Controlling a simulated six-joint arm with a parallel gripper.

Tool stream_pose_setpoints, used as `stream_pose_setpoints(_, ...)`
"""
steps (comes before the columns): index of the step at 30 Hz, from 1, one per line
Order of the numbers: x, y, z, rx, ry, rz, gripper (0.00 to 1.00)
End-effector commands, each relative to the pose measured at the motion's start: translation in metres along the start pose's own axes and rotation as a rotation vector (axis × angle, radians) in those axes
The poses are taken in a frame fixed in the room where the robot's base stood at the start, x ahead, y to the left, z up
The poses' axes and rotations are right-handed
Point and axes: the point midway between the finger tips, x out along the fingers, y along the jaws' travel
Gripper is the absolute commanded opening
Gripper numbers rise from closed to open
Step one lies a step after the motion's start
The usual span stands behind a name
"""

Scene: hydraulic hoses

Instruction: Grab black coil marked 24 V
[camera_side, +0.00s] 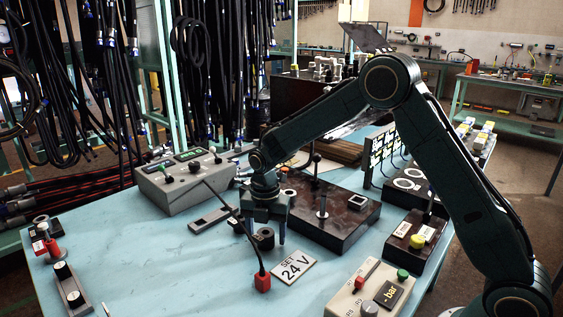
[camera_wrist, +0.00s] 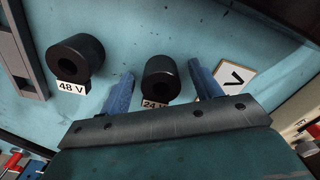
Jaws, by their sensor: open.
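The black coil marked 24 V (camera_wrist: 160,78) is a short black cylinder with a hole through it, lying on the blue table. Its white label is partly covered by my gripper's edge in the wrist view. My gripper (camera_wrist: 163,88) is open, with one blue finger on each side of this coil and gaps showing between. In the side view my gripper (camera_side: 263,225) points down at the table, and a black coil (camera_side: 264,238) shows by its fingers. A second black coil marked 48 V (camera_wrist: 76,58) lies to the left in the wrist view, outside the fingers.
A white 24 V sign (camera_side: 294,267) lies right of my gripper. A dark block with posts (camera_side: 340,215) stands behind it, and a grey control box (camera_side: 185,180) stands to the left. A red-ended cable (camera_side: 262,281) is close in front.

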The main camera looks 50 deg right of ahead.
Motion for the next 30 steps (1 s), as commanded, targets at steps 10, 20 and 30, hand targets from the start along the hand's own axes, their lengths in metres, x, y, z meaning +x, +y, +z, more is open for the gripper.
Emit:
stream_pose_setpoints(10,-0.0004,0.0000,0.0000,0.000,0.000,0.000,0.64)
stream_pose_setpoints(20,-0.0006,0.0000,0.0000,0.000,0.000,0.000,0.09)
stream_pose_setpoints(30,-0.0035,0.0004,0.0002,0.000,-0.001,0.002,0.09)
